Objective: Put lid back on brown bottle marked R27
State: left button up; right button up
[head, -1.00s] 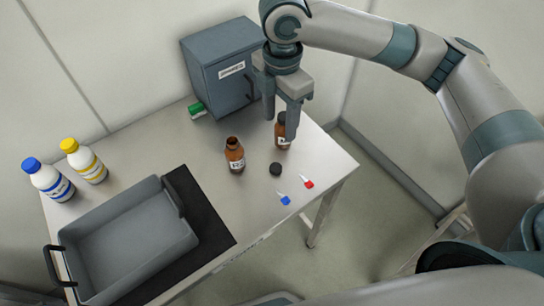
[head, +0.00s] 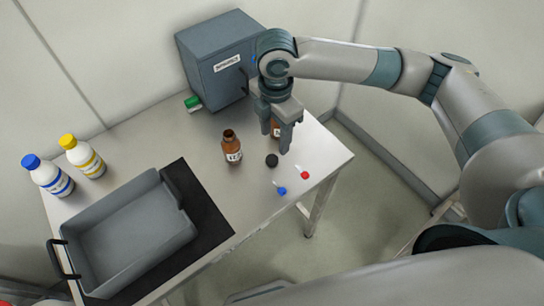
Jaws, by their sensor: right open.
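An open brown bottle (head: 231,148) with a white label stands upright on the table; its label is too small to read surely. A black lid (head: 271,160) lies on the table just right of it. A second brown bottle (head: 276,129) stands behind my right gripper and is mostly hidden by it. My right gripper (head: 275,142) points down, open, its fingers above and close to the black lid, with nothing seen between them. My left gripper is not in view.
A blue-capped dropper (head: 281,190) and a red-capped one (head: 304,175) lie near the table's right edge. A grey cabinet (head: 205,75) stands behind, a green-capped item (head: 192,103) beside it. A grey tray (head: 125,245) and two white bottles, blue-capped (head: 52,180) and yellow-capped (head: 86,160), are left.

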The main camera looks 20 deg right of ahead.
aim_at(272, 159)
notch_tip(272, 159, down, 3)
jog(key=shift+f, duration=0.45)
pick_arm(q)
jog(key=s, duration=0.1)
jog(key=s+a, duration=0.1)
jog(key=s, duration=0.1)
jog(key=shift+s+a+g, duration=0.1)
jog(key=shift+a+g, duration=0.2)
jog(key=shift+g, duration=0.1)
jog(key=shift+p, duration=0.3)
pick_arm(e)
jog(key=shift+f, duration=0.1)
jog(key=shift+a+f, duration=0.15)
jog(key=shift+f, duration=0.1)
jog(key=f, duration=0.2)
jog(key=f+p, duration=0.1)
jog(key=f, duration=0.1)
jog(key=shift+w+a+p, duration=0.1)
jog(key=shift+a+p, duration=0.1)
jog(key=shift+p, duration=0.1)
jog(key=shift+f, duration=0.25)
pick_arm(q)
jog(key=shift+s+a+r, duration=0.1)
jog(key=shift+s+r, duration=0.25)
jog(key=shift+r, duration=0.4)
